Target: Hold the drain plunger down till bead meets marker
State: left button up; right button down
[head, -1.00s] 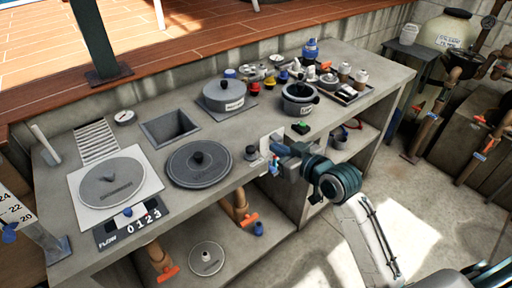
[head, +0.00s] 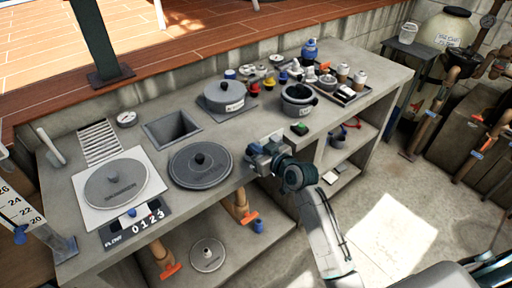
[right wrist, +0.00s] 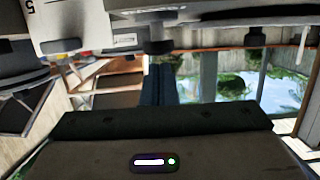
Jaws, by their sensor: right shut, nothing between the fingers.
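My right gripper (head: 250,156) is shut and empty at the counter's front edge, to the right of a round dark lid (head: 201,166). It covers the spot where a small dark knob stood earlier, possibly the plunger; I cannot tell whether they touch. In the right wrist view the closed dark fingers (right wrist: 161,86) point toward a dark knob-like piece (right wrist: 158,47). A blue bead (head: 132,212) sits above the digits on the FLOW panel (head: 118,238). A numbered gauge (head: 15,205) with a blue pointer (head: 20,235) stands at the left edge. My left gripper is out of view.
A square basin (head: 172,129) is sunk in the counter (head: 150,150). Orange-handled pipes (head: 172,270) are below.

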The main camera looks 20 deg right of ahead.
jog(key=shift+w+f, duration=0.1)
jog(key=shift+f, duration=0.1)
jog(key=shift+f, duration=0.1)
